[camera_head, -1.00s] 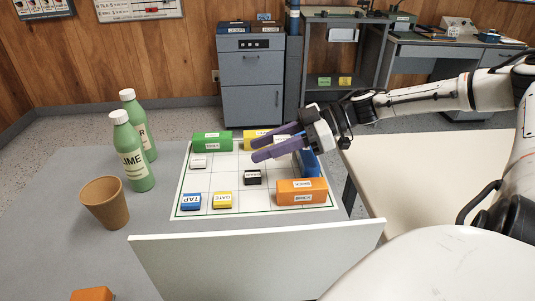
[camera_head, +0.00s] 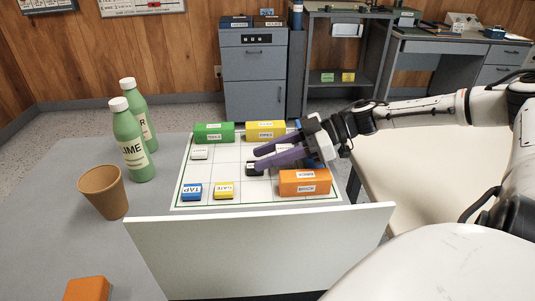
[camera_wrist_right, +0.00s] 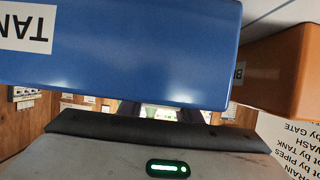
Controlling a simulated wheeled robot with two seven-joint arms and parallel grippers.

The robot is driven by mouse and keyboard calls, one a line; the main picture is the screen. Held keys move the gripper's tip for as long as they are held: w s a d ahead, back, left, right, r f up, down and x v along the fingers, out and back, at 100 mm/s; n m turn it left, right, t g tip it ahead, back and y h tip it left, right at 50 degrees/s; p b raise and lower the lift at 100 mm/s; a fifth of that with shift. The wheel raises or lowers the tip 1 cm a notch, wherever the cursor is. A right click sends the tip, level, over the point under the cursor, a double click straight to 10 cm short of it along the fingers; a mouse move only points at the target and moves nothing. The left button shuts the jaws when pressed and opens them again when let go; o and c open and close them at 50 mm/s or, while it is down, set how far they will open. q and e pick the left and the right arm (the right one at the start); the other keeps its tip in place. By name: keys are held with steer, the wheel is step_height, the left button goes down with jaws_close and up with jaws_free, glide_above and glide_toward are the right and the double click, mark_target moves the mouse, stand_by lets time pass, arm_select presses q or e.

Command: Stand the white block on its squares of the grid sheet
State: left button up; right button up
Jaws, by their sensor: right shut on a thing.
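My right gripper (camera_head: 268,157) has purple fingers pointing left, low over the right half of the grid sheet (camera_head: 235,196). In the right wrist view a blue block labelled TANK (camera_wrist_right: 120,60) fills the top and hides most of the fingers. A black block (camera_head: 252,169) sits beside the fingertips, partly covered. My left gripper is out of view.
Green (camera_head: 214,132), yellow (camera_head: 265,130) and orange (camera_head: 305,182) blocks stand on the sheet, with small TAP (camera_head: 191,191) and GATE (camera_head: 224,190) blocks in front. A white panel (camera_head: 260,250) rises at the front. Green bottles (camera_head: 131,145) and a brown cup (camera_head: 103,190) stand left.

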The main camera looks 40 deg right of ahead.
steer(key=o, duration=1.1)
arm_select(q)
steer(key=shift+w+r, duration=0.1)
arm_select(e)
steer(key=shift+r, duration=0.1)
steer(key=r+p, duration=0.1)
steer(key=s+d+r+p, duration=0.1)
steer(key=p, duration=0.1)
steer(key=shift+s+d+r, duration=0.1)
steer(key=shift+d+r, duration=0.1)
steer(key=shift+d, duration=0.1)
arm_select(q)
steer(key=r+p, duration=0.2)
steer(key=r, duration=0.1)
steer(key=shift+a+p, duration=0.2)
steer(key=shift+p, duration=0.1)
arm_select(e)
steer(key=v, duration=0.9)
steer(key=shift+s+d+f, duration=0.25)
steer(key=shift+s+d, duration=0.05)
steer(key=shift+d, duration=0.05)
